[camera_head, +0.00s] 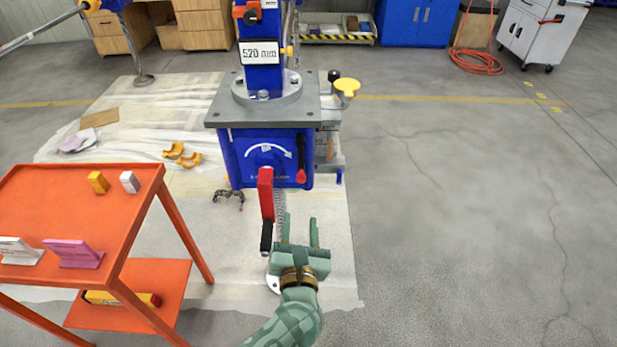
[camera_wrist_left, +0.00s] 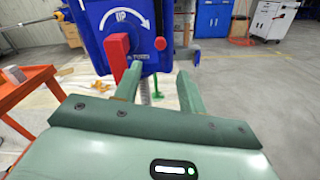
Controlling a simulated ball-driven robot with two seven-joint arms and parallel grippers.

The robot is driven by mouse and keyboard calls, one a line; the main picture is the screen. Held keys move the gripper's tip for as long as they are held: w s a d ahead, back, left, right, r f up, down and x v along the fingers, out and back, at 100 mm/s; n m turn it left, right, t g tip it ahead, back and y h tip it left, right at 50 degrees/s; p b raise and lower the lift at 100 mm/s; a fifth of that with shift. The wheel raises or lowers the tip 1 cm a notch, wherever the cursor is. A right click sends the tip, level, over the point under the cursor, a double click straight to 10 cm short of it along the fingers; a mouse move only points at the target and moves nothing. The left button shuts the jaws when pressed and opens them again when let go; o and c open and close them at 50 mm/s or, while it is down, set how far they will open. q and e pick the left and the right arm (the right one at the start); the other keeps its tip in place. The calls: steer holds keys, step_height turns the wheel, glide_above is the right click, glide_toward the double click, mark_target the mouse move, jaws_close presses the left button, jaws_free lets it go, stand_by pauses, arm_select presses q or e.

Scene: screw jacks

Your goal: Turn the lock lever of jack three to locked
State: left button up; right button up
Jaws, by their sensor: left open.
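A blue jack (camera_head: 236,150) with a grey top plate stands ahead. Its front has a white curved arrow, which reads UP in the left wrist view. The lock lever (camera_head: 301,160), dark with a red knob, hangs down at the right of this front; its red knob (camera_wrist_left: 160,43) also shows in the left wrist view. A red crank (camera_head: 266,190) with a black grip hangs left of it. My left gripper (camera_head: 300,218) is open and empty, below and in front of the lever, apart from it. The jack's number is not legible. My right gripper is not in view.
An orange cart (camera_head: 135,195) with small blocks and signs stands at the left. A yellow knob (camera_head: 347,87) sticks out right of the jack. Orange brackets (camera_head: 188,160) lie on the floor sheet. The floor at the right is clear.

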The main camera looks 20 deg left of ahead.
arm_select(q)
glide_toward(301, 181)
steer(key=w, duration=0.1)
steer(key=b+x, duration=0.2)
steer(key=x, duration=0.6)
steer(key=shift+w+a+f, duration=0.1)
steer(key=shift+w+a, duration=0.1)
steer(key=shift+w, duration=0.1)
steer(key=shift+w+a, duration=0.15)
steer(key=shift+w, duration=0.25)
jaws_close()
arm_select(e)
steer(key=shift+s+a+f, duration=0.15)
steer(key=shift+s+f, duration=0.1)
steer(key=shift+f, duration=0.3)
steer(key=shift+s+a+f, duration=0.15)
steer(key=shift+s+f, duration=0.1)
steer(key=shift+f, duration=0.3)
